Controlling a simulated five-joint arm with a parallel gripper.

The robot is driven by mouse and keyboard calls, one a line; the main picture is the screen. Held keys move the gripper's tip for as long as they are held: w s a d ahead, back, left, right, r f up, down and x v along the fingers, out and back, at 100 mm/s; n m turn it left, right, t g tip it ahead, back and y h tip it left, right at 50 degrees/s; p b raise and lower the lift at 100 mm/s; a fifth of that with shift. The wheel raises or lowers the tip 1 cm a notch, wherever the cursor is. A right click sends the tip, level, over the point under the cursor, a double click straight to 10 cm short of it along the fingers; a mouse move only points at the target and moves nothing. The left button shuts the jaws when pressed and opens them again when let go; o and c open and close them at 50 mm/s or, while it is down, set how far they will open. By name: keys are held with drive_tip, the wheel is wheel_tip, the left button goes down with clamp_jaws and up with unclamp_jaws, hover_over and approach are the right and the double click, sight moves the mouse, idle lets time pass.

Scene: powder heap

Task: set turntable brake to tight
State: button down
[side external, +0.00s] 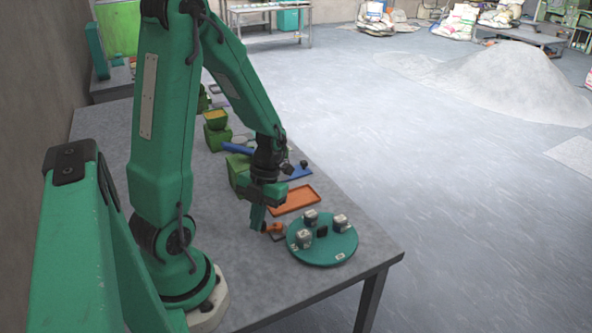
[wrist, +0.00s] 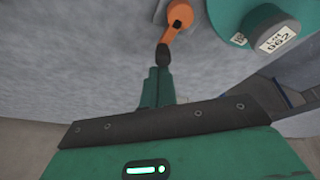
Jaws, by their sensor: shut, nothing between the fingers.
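The turntable (side external: 345,243) is a round teal disc near the table's right corner, also at the top right of the wrist view (wrist: 224,14). The brake is an orange lever (wrist: 174,22) with a black tip (wrist: 163,54) beside the disc; it also shows in the side view (side external: 275,228). My gripper (side external: 257,224) points down just left of the lever. In the wrist view its teal fingers (wrist: 158,72) are together and empty, with their ends close to the black tip. I cannot tell whether they touch it. No brake markings are readable.
Several grey blocks (side external: 341,222) stand on the disc around a dark centre piece (side external: 321,231). An orange tray (side external: 293,199), a blue item (side external: 297,172) and green boxes (side external: 217,137) lie behind my gripper. The table's front right (side external: 310,285) is bare.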

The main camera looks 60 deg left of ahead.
drive_tip(key=shift+a, duration=0.2)
drive_tip(key=shift+w+d, duration=0.1)
drive_tip(key=shift+d, duration=0.05)
drive_tip(key=shift+w+d, duration=0.1)
drive_tip(key=shift+d, duration=0.55)
idle(0.5)
drive_tip(key=shift+s+d, duration=0.7)
drive_tip(key=shift+s, duration=0.3)
drive_tip(key=shift+s+d+r, duration=0.1)
drive_tip(key=shift+s+d, duration=0.45)
drive_tip(key=shift+s, duration=0.15)
drive_tip(key=v, duration=1)
drive_tip(key=shift+a, duration=0.3)
